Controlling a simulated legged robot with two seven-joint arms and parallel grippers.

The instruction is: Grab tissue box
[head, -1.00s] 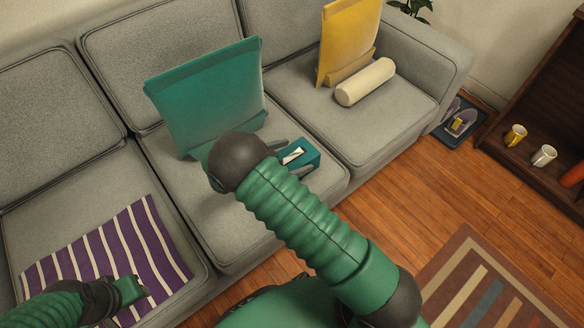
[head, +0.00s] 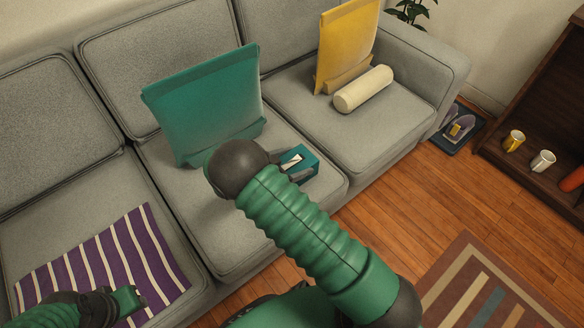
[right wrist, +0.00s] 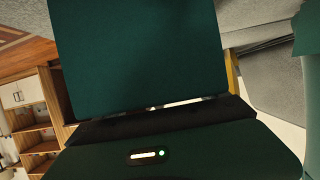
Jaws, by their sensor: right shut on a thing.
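The tissue box (head: 309,164) is small and teal, with a white tissue in a dark slot on top. It is at the front of the middle sofa seat. My right gripper (head: 291,167) is shut on it; the dark wrist partly hides the fingers. In the right wrist view a dark teal face of the tissue box (right wrist: 140,55) fills the middle, right in front of the gripper. My left gripper (head: 135,300) is at the lower left, over a purple striped cloth, away from the box; its fingers are too unclear to judge.
A teal cushion (head: 205,105) stands behind the box. A yellow cushion (head: 347,45) and cream bolster (head: 363,89) are on the right seat. The purple striped cloth (head: 110,255) lies on the left seat. A dark shelf with mugs (head: 542,160) stands right; wooden floor lies between.

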